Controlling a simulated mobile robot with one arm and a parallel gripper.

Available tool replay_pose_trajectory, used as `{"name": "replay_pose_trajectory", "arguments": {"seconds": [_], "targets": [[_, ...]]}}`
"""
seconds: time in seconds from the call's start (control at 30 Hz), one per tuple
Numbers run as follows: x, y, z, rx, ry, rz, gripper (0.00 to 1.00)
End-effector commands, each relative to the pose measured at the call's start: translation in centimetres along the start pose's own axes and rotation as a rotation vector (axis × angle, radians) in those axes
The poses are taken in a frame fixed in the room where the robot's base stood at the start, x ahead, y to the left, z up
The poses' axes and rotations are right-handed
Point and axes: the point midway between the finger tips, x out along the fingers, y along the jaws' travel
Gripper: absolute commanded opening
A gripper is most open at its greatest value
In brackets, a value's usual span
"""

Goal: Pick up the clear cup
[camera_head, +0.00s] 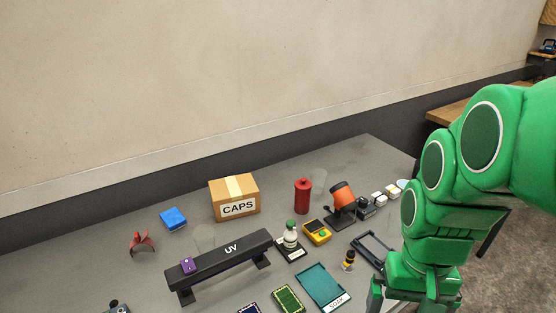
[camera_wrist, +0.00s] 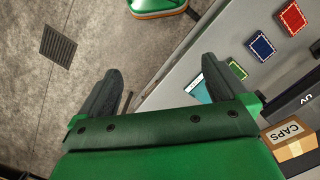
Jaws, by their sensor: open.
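Two clear, see-through shapes like cups stand on the grey table in the head view. One clear cup (camera_head: 204,236) is faint, just behind the left half of the black UV lamp bar (camera_head: 228,258). The other clear cup (camera_head: 320,182) stands at the back, right behind the red cylinder (camera_head: 303,196). I cannot tell which one is meant. My gripper (camera_head: 408,304) is at the lower right of the head view, near the table's right side and apart from both cups. In the wrist view my gripper (camera_wrist: 160,72) has its fingers spread, with nothing between them. No clear cup shows there.
Bare tabletop lies at back left.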

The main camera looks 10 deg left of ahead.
Motion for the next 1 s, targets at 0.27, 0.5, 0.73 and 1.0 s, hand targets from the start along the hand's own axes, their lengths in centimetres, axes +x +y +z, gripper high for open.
{"name": "replay_pose_trajectory", "arguments": {"seconds": [0.27,0.5,0.73,1.0], "targets": [[-1.7,-3.2,-6.0,-0.040,0.003,0.010,1.00],[-2.5,-6.7,-10.9,-0.073,0.009,0.019,1.00],[-2.8,-10.8,-15.2,-0.106,0.014,0.025,1.00],[-2.3,-16.5,-19.8,-0.149,0.020,0.032,1.00]]}}
